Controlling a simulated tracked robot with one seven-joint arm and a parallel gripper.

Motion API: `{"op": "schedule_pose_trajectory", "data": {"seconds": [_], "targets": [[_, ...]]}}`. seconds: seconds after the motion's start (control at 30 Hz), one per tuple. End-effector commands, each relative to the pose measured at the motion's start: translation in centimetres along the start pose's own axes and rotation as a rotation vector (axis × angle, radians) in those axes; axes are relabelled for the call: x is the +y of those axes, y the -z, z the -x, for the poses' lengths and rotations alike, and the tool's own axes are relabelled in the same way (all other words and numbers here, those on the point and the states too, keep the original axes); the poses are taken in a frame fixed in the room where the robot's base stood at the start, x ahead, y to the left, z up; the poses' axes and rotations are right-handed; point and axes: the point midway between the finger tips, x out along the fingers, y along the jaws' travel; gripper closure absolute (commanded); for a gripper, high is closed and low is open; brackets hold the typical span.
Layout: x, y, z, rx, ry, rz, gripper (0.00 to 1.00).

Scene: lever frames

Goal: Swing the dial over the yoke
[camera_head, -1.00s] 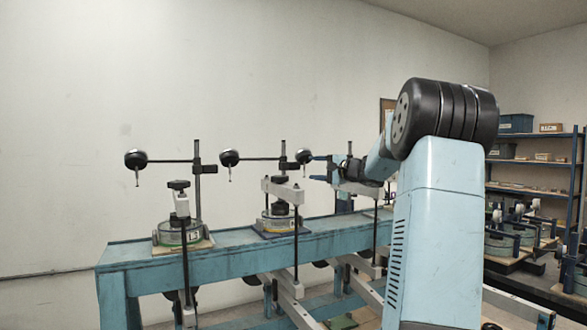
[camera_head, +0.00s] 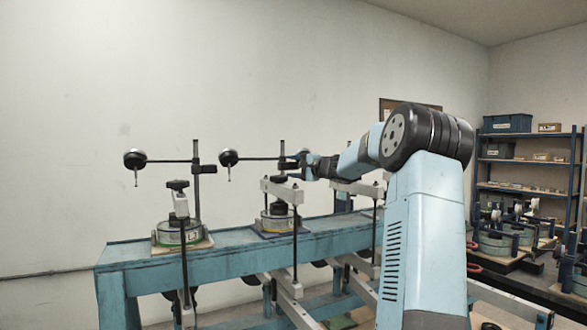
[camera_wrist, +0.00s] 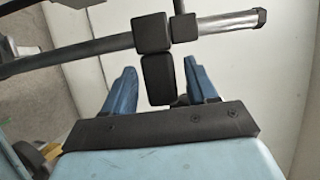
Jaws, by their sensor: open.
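Two round black dials show on side rods in the head view, the left dial (camera_head: 135,159) and the middle dial (camera_head: 228,158). The middle dial's rod runs right to a dark post with a black clamp (camera_head: 282,167). My gripper (camera_head: 288,164) is at that post, with the post's lower part beside the fingertips. The middle yoke (camera_head: 283,190), a pale crossbar on rods, stands below it over a round pot. In the wrist view my gripper (camera_wrist: 164,86) is open, with a black block (camera_wrist: 157,78) between its blue fingers. Contact cannot be told. A third dial is mostly hidden behind my gripper.
The stations stand on a blue bench (camera_head: 135,258). Another pale yoke (camera_head: 357,188) lies to the right under my arm. The left station has its own pot (camera_head: 178,233) and upright. Blue shelving (camera_head: 527,165) stands at the far right.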

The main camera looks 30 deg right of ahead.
Motion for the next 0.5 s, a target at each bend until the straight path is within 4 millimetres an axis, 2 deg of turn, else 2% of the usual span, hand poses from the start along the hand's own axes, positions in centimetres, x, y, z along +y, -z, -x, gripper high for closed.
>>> {"op": "schedule_pose_trajectory", "data": {"seconds": [0.07, 0.5], "targets": [[0.01, -0.01, 0.01, 0.000, 0.000, 0.000, 0.44], [0.09, -0.02, 0.01, -0.001, -0.001, -0.001, 0.87]]}}
